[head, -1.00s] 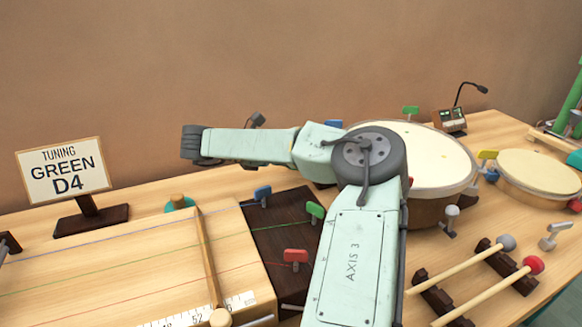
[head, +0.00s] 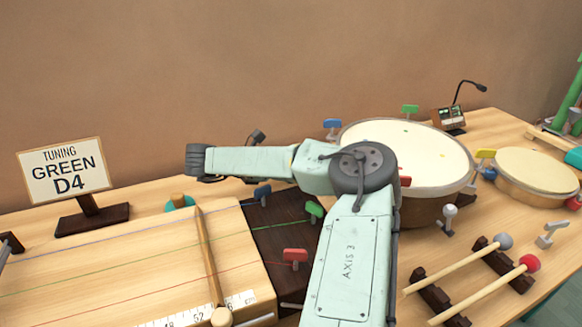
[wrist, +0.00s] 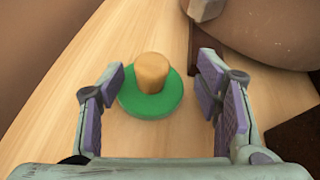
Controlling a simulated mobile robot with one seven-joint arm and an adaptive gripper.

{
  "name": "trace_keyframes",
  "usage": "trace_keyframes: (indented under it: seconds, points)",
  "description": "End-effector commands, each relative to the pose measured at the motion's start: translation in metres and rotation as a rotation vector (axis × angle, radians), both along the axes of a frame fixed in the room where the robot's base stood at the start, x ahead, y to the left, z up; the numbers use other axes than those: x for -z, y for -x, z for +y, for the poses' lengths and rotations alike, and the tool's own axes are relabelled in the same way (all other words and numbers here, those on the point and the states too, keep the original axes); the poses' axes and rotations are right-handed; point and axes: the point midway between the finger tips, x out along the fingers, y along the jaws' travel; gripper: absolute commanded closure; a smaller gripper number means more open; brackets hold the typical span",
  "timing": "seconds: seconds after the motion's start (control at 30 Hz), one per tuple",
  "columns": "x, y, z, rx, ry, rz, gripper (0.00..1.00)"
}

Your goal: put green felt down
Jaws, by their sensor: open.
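The green felt is a round green disc (wrist: 133,105) with a wooden knob (wrist: 152,72) on top. In the wrist view it lies flat on the pale wooden table. My gripper (wrist: 155,95) is open, with one purple-padded finger on each side of the disc and gaps between. No finger touches the knob. In the head view my arm hides the gripper and this felt. The tuning sign (head: 62,172), reading GREEN D4, stands at the left.
A stringed box (head: 120,265) with a dark pin block (head: 275,225) lies in front. A large drum (head: 425,165) stands right of my arm. Another disc with a wooden knob, teal (head: 180,204), sits behind the box. Mallets (head: 470,270) lie at the right.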

Motion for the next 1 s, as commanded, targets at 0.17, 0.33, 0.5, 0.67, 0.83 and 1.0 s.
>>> trace_keyframes:
  seconds: [0.17,0.33,0.5,0.67,0.83,1.0]
  points:
    - [-0.001,0.000,0.000,0.000,0.001,-0.001,0.42]
    - [-0.005,0.004,0.010,-0.004,0.003,-0.002,0.42]
    - [-0.017,0.018,0.037,-0.006,0.003,-0.007,0.42]
    - [-0.030,0.034,0.065,-0.004,0.003,-0.006,0.42]
    - [-0.040,0.046,0.087,-0.002,0.002,-0.003,0.42]
    - [-0.045,0.052,0.097,-0.001,0.001,-0.002,0.42]
